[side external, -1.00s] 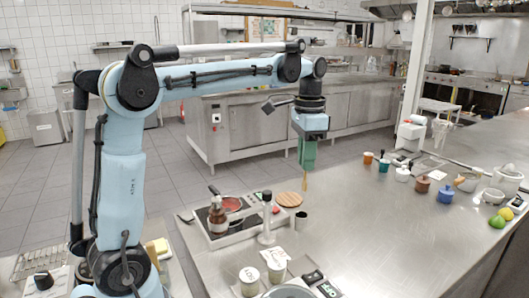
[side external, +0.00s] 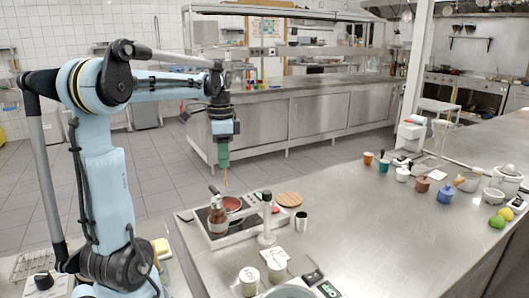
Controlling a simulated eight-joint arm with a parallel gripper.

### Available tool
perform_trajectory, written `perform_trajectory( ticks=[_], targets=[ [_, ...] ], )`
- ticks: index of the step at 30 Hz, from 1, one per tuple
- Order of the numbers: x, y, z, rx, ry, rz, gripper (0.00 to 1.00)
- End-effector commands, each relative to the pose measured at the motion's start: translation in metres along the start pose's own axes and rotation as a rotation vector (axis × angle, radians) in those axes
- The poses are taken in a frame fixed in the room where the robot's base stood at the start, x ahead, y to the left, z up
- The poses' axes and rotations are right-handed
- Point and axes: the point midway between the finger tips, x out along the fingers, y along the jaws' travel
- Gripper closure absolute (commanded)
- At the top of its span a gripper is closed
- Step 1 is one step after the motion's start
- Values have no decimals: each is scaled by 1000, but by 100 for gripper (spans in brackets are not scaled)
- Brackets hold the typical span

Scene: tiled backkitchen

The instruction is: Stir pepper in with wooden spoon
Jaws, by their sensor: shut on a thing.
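My gripper (side external: 224,165) is shut on the wooden spoon (side external: 226,179), which points down from the jaws. The spoon is a thin tan stick here, and its upper part is hidden in the jaws. Just below it is a small pan (side external: 233,203) with red contents, standing on the hob (side external: 236,238). The spoon's lower end looks to be above the pan, but I cannot tell how far. I cannot make out any pepper in the pan or tell which container holds it.
A brown bottle (side external: 217,218) stands close in front of the pan. A white stand (side external: 266,222), a round wooden board (side external: 289,199) and a metal cup (side external: 301,221) are to its right. White tubs (side external: 249,279) stand in front. The middle of the steel counter (side external: 375,225) is clear.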

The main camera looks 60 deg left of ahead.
Motion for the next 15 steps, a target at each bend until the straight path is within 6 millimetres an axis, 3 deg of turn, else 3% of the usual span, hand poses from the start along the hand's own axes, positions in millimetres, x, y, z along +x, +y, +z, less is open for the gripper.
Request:
perform_trajectory(
  ticks=[4,15],
  targets=[
    [18,0,0,0,0,0,100],
    [37,0,-1,-1,0,0,100]
  ],
)
